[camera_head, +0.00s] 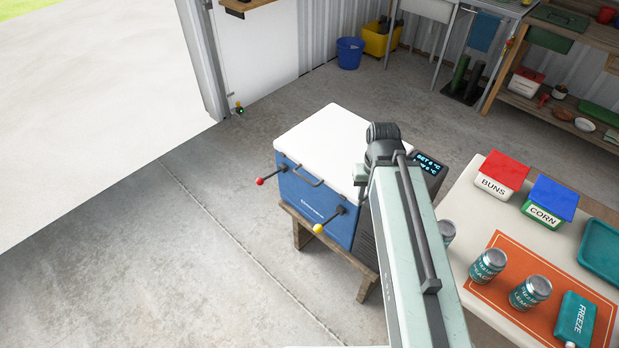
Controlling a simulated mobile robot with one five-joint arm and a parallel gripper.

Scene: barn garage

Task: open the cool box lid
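The cool box (312,207) has a blue body and stands on a low wooden stand. Its white lid (325,140) lies flat on top and looks shut. A display (429,165) with blue text shows at the box's right end. My arm rises from the bottom and its joint covers the lid's right edge. My gripper is not visible, hidden behind the arm or beyond it.
A table (466,209) at right holds several cans, a red BUNS box (502,173), a blue-lidded CORN box (548,203), an orange mat (503,302) and a teal FREEZE pack (577,318). The wooden stand (302,233) is under the box. Floor at left is clear.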

